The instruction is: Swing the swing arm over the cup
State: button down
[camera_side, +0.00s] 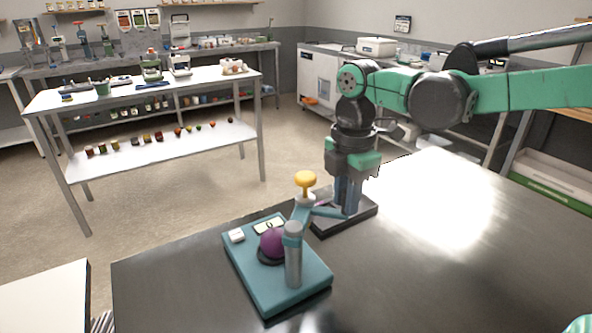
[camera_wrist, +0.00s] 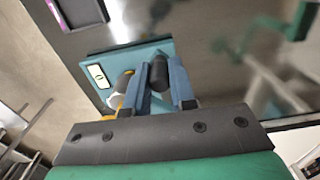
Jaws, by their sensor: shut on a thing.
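A teal device base (camera_side: 300,289) lies on the dark table. A rounded purple object (camera_side: 272,243), apparently the cup, sits on it in a dark ring. A grey post (camera_side: 293,262) stands at the base's front right. The teal swing arm (camera_side: 324,211) reaches from the post's top toward the back right, away from the cup. A yellow knob (camera_side: 305,179) on a pale stem rises above it. The wrist view shows the fingers (camera_wrist: 162,88) close over the teal base (camera_wrist: 110,60).
A dark tray (camera_side: 357,222) lies on the table (camera_side: 440,260) below my gripper. It also shows in the wrist view (camera_wrist: 78,12). The table is clear to the right. A white-topped bench (camera_side: 210,88) with small items stands at the back left, well away.

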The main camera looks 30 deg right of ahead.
jog(key=w+a+n, duration=0.2)
jog(key=w+n, duration=0.4)
jog(key=n, duration=0.3)
jog(key=shift+w+a, duration=0.2)
jog(key=shift+a, duration=0.15)
dwell(0.3)
jog(key=c, duration=0.7)
grip_release()
jog(key=shift+r, duration=2.8)
